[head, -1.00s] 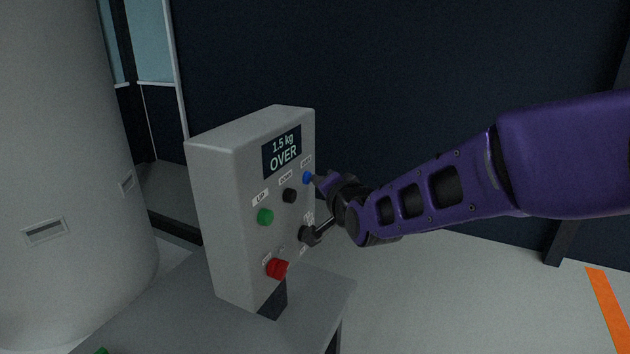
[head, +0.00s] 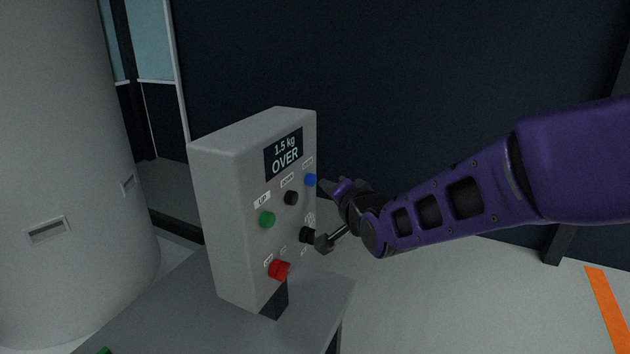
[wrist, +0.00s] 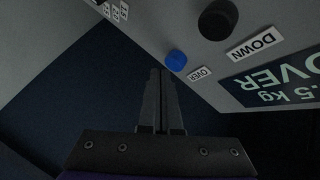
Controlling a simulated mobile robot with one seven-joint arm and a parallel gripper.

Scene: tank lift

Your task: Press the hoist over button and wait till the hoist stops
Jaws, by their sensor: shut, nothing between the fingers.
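The control box (head: 232,215) stands on a grey table, and its display (head: 283,154) reads "1.5 kg OVER". The blue button (head: 310,180) is labelled OVER in the wrist view, where it shows (wrist: 176,60) just past the fingertips. My gripper (head: 323,184) is to the right of the blue button, with a small gap between them. In the wrist view my fingers (wrist: 160,75) are together, empty, and point toward the panel beside the blue button. A black DOWN button (head: 291,198) and a green UP button (head: 267,219) sit to its left.
A red button (head: 279,269) and a black knob (head: 307,234) are lower on the panel. The grey table (head: 190,310) is below. A large pale tank (head: 70,150) stands at left. Open floor lies to the right.

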